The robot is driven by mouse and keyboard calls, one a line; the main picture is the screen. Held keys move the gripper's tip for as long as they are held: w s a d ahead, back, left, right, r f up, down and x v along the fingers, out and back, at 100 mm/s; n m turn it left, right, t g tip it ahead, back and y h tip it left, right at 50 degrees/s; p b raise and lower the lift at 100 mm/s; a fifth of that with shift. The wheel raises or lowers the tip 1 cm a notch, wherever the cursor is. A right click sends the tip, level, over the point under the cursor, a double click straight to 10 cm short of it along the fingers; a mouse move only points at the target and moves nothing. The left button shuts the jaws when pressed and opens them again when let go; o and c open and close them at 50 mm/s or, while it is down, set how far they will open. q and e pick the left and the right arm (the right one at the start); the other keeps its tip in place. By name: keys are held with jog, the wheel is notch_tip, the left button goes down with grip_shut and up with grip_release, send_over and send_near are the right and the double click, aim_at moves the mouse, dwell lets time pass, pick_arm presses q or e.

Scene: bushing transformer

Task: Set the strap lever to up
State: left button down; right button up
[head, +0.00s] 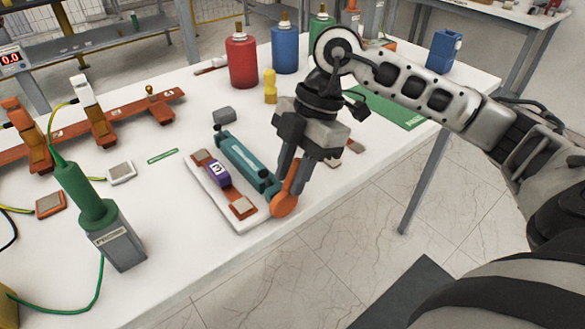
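The strap lever is an orange handle (285,204) with a rounded end at the front right end of a teal bar (243,160). It slants up from its round end, close to the table's front edge. My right gripper (290,185) points down over it. Its two dark fingers stand one on each side of the orange handle, with no clear gap showing, so it looks shut on the lever. The fingers hide part of the handle. My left gripper is not in view.
A white plate (240,226) with a purple block (217,172) lies left of the teal bar. Red (241,60) and blue (285,50) bottles and a yellow piece (270,88) stand behind. A grey box with a green bushing (118,243) stands front left.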

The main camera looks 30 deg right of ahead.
grip_shut()
jog(key=shift+d+f+y+b, duration=0.15)
jog(key=shift+d+y+b, duration=0.15)
jog(key=shift+y, duration=0.1)
jog(key=shift+o, duration=2.1)
grip_release()
